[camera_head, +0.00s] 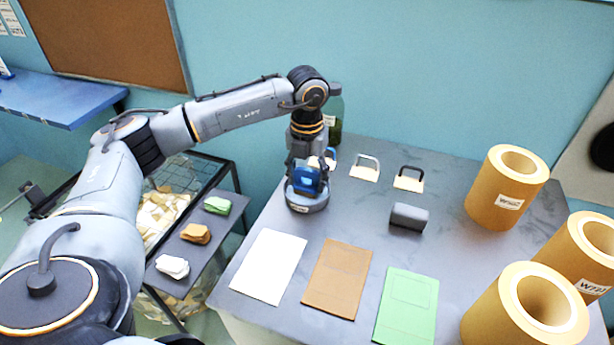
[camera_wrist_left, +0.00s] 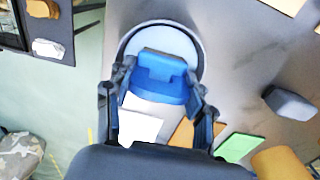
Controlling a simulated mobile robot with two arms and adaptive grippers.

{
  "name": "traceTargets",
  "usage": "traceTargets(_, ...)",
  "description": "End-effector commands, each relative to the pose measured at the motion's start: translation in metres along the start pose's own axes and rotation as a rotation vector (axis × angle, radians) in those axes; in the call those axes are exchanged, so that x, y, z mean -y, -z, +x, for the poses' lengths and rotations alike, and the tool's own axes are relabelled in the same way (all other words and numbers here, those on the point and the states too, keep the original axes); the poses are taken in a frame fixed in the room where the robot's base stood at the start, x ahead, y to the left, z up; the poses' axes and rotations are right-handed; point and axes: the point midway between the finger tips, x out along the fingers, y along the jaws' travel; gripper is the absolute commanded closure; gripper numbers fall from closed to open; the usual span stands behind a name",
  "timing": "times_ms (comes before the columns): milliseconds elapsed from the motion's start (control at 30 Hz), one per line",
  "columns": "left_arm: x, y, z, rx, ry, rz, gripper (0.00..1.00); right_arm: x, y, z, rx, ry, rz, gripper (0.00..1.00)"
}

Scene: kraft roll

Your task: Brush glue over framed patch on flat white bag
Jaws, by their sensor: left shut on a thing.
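The flat white bag (camera_head: 268,266) lies on the grey table at front left; no framed patch shows clearly on it. Part of it shows in the left wrist view (camera_wrist_left: 140,127). A round dark-rimmed pot (camera_head: 307,203) with a pale inside (camera_wrist_left: 160,36) stands behind the bag. My left gripper (camera_head: 304,172) is shut on a blue block-like thing (camera_wrist_left: 163,78), apparently the glue brush's handle, at the pot. Its bristles are hidden, so I cannot tell whether they touch the glue. My right gripper is in neither view.
A brown bag (camera_head: 338,279) and a green bag (camera_head: 408,306) lie right of the white one. A dark grey block (camera_head: 408,217), several kraft rolls (camera_head: 506,190), handles (camera_head: 409,180) and a green bottle (camera_head: 335,112) stand around. The table's middle is clear.

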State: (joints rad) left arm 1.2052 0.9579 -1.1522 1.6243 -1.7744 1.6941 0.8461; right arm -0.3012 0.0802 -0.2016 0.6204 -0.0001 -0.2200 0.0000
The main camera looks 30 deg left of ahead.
Motion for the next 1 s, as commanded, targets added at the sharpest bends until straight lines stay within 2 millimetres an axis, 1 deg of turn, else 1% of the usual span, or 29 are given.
traceTargets(233,0.0000,0.0000,0.0000,0.000,0.000,0.000,0.71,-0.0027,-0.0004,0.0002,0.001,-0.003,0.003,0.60)
traceTargets(1000,0.0002,0.0000,0.0090,0.000,0.000,0.000,0.71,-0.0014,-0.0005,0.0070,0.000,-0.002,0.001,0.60)
